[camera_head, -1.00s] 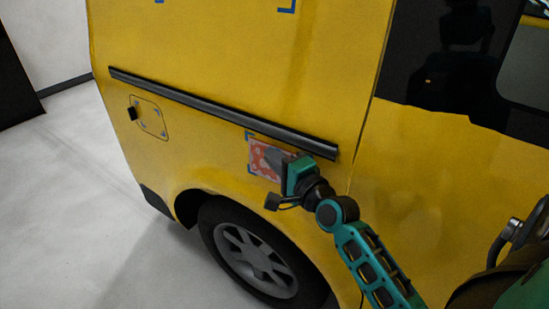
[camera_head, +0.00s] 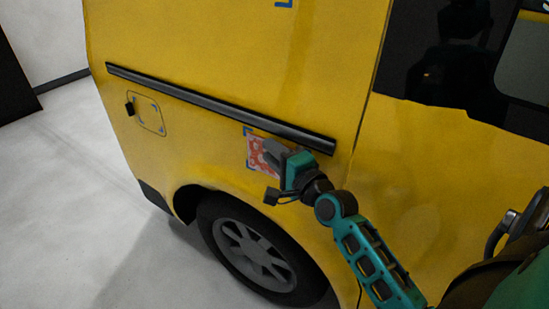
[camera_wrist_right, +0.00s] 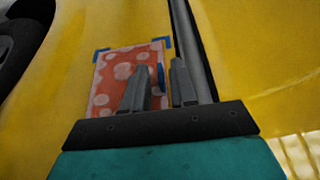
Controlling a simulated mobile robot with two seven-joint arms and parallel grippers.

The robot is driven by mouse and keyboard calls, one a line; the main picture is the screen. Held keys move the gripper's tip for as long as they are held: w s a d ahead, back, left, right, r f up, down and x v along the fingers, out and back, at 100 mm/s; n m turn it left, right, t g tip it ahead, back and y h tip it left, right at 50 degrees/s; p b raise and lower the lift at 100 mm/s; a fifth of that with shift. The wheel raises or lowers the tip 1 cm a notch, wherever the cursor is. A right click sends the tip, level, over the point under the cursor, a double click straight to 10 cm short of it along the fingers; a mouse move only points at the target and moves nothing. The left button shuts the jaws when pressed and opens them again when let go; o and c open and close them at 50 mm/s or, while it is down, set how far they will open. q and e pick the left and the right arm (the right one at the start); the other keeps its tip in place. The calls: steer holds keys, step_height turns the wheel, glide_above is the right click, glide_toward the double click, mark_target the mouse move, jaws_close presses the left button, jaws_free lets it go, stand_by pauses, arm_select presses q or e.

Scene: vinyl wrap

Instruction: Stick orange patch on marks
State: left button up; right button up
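The orange-red patch (camera_head: 256,153) with pale spots lies against the yellow van side, just below the dark rail. Blue corner marks (camera_head: 248,131) show at its edges. In the right wrist view the patch (camera_wrist_right: 112,72) sits between two blue corner marks (camera_wrist_right: 101,54) at its far corners; its near edge is hidden by my gripper. My right gripper (camera_head: 270,152) is in front of the patch's right part. In the wrist view its fingers (camera_wrist_right: 160,78) stand apart, with a small blue upright piece (camera_wrist_right: 161,77) between them, seemingly touching neither. My left gripper is out of view.
The dark rail (camera_head: 220,108) runs along the van (camera_head: 330,60) just above the patch. A wheel (camera_head: 252,250) is below. A fuel flap (camera_head: 148,113) is to the left, and another blue mark (camera_head: 284,3) shows at the top. Grey floor lies left.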

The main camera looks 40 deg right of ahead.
steer(key=shift+o, duration=0.4)
steer(key=shift+s, duration=0.1)
steer(key=s+b, duration=0.1)
steer(key=s, duration=1.1)
steer(key=shift+s, duration=0.35)
steer(key=shift+d, duration=0.1)
steer(key=s+a+f+n+g, duration=0.1)
steer(key=a+f+n+g, duration=0.1)
steer(key=a+f+n, duration=0.2)
steer(key=s+a+f+n+g+y, duration=0.1)
steer(key=s+a+f+n+g, duration=0.1)
steer(key=a+f+n, duration=0.3)
steer(key=s+a+f+n+g, duration=0.2)
steer(key=a+f+n, duration=0.3)
steer(key=f+n, duration=0.6)
step_height(320, 180, down, 3)
steer(key=shift+r+g+y, duration=0.1)
steer(key=shift+g+y, duration=0.2)
steer(key=shift+g, duration=0.3)
steer(key=shift+s, duration=0.1)
